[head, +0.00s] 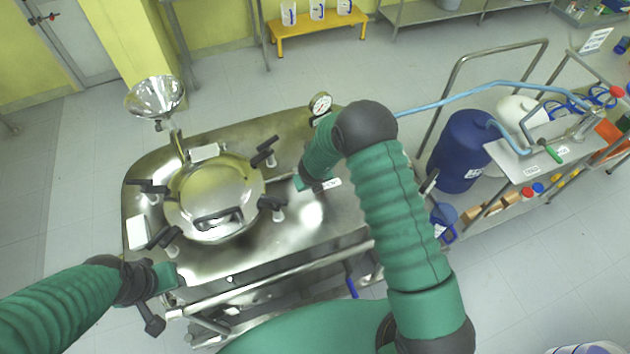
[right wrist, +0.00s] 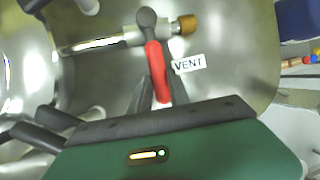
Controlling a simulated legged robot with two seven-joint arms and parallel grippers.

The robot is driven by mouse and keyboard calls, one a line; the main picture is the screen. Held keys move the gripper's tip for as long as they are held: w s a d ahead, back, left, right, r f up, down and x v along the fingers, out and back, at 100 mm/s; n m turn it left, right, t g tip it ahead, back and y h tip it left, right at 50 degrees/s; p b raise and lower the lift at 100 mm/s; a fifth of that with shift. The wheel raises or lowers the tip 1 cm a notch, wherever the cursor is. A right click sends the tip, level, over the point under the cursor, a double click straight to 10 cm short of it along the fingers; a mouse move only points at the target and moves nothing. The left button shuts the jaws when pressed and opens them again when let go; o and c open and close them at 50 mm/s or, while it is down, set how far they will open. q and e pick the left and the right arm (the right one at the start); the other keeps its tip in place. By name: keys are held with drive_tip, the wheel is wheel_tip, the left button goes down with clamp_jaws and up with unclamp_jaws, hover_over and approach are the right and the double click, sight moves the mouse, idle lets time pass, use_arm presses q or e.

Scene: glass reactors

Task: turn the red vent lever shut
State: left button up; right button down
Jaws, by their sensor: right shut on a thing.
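The red vent lever (right wrist: 158,72) shows in the right wrist view, beside the white VENT label (right wrist: 189,64). Its upper end meets a dark round hub on a metal valve pipe (right wrist: 108,42) with a brass-coloured end (right wrist: 186,24). My right gripper (right wrist: 157,92) is shut on the red lever, with one dark finger on each side of it. In the head view my right gripper (head: 300,183) is over the steel reactor lid (head: 305,215), and the lever is hidden there. My left gripper (head: 170,276) is at the lid's front left edge; its fingers cannot be made out.
A round hatch (head: 215,170) with several black clamp handles lies left of the right gripper. A pressure gauge (head: 320,103) stands behind it. A steel funnel (head: 156,97) rises at the back left. A cart (head: 540,160) and blue drum (head: 460,150) stand right.

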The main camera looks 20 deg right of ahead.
drive_tip(key=shift+w+r, duration=0.35)
drive_tip(key=shift+w, duration=0.05)
drive_tip(key=c, duration=1.5)
unclamp_jaws()
drive_tip(key=shift+c, duration=0.2)
drive_tip(key=shift+o, duration=1.1)
drive_tip(key=shift+a+f, duration=0.1)
drive_tip(key=shift+o, duration=0.4)
drive_tip(key=shift+f, duration=0.15)
drive_tip(key=shift+s, duration=0.1)
drive_tip(key=p+v, duration=0.2)
drive_tip(key=v, duration=1.4)
drive_tip(key=shift+r, duration=0.35)
drive_tip(key=shift+a, duration=0.1)
